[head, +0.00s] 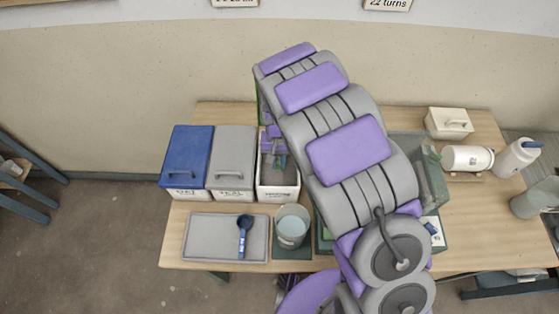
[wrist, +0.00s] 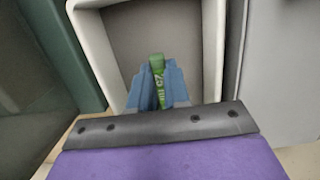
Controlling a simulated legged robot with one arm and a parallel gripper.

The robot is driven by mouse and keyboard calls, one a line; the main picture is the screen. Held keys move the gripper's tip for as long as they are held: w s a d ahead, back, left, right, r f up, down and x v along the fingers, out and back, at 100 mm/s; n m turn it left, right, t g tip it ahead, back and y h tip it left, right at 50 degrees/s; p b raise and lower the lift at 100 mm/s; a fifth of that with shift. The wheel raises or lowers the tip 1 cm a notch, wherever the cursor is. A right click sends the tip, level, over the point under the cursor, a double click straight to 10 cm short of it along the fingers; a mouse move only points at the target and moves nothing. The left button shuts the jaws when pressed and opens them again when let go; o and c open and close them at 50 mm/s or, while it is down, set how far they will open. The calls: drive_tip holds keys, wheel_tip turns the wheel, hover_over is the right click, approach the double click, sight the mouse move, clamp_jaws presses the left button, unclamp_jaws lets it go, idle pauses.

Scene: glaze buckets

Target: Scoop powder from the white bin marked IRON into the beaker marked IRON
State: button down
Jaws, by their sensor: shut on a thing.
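The open white bin (head: 279,192) stands at the right end of a row of bins; its front label is too small to read. It fills the wrist view as a white rim (wrist: 95,55) around grey contents. My gripper (wrist: 158,82) has blue fingers shut on a green scoop handle (wrist: 157,65) with white lettering, over or inside the bin. The scoop's bowl is hidden. In the head view, my gripper (head: 279,161) shows small inside the bin. A clear beaker (head: 291,232) with pale blue-grey contents stands in front of the bin; I see no readable mark on it.
A blue-lidded bin (head: 188,152) and a grey-lidded bin (head: 233,155) stand left of the white bin. My arm hides much of the table's middle.

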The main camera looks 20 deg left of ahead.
drive_tip(key=shift+a+r, duration=0.25)
drive_tip(key=shift+r, duration=0.35)
drive_tip(key=shift+s+d+r+p, duration=0.1)
drive_tip(key=shift+d+r+p, duration=0.15)
drive_tip(key=shift+r, duration=0.2)
drive_tip(key=shift+s+d+r+p, duration=0.1)
drive_tip(key=shift+r+p, duration=0.2)
drive_tip(key=shift+r, duration=0.2)
drive_tip(key=shift+s+d+r+p, duration=0.1)
drive_tip(key=shift+d+r+p, duration=0.15)
drive_tip(key=shift+r, duration=0.2)
drive_tip(key=shift+s+a+r+g+p, duration=0.15)
drive_tip(key=shift+a+r+p, duration=0.1)
drive_tip(key=shift+r, duration=0.2)
drive_tip(key=shift+a+r+g+p, duration=0.1)
drive_tip(key=shift+r+g+p, duration=0.1)
drive_tip(key=shift+r, duration=0.25)
drive_tip(key=shift+s+r, duration=0.1)
drive_tip(key=shift+r, duration=0.1)
drive_tip(key=s+d+r+t+b, duration=0.1)
drive_tip(key=s+r+t, duration=0.1)
drive_tip(key=s, duration=0.3)
drive_tip(key=shift+d+r, duration=0.25)
drive_tip(key=shift+r, duration=0.65)
drive_tip(key=shift+w, duration=0.1)
